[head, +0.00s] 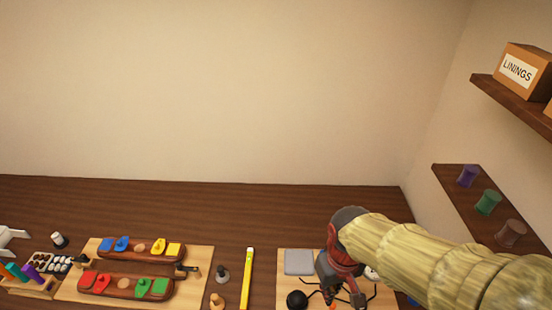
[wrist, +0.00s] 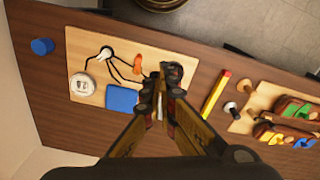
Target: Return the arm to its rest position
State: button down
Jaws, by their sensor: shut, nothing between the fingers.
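My gripper (wrist: 161,92) is shut and empty in the wrist view, its two fingers meeting above the right side of a pale board. In the head view my gripper (head: 343,293) is at the lower right, over that same board (head: 310,256), and my arm in a pale yellow sleeve reaches in from the right edge. The arm hides part of the board and the table's right end.
A second board (head: 203,262) carries coloured pieces. Shelves hold spools (head: 487,202) and a LININGS box (head: 524,71) at right.

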jog(key=s+d+r+m+t+b, duration=0.3)
jog(key=s+d+r+t+b, duration=0.1)
jog(key=d+r+t+b, duration=0.1)
notch_tip(320, 180, up, 2)
jog(key=shift+d+r+b, duration=0.1)
jog(key=shift+d+b, duration=0.4)
jog(key=shift+b, duration=0.4)
dwell(1.2)
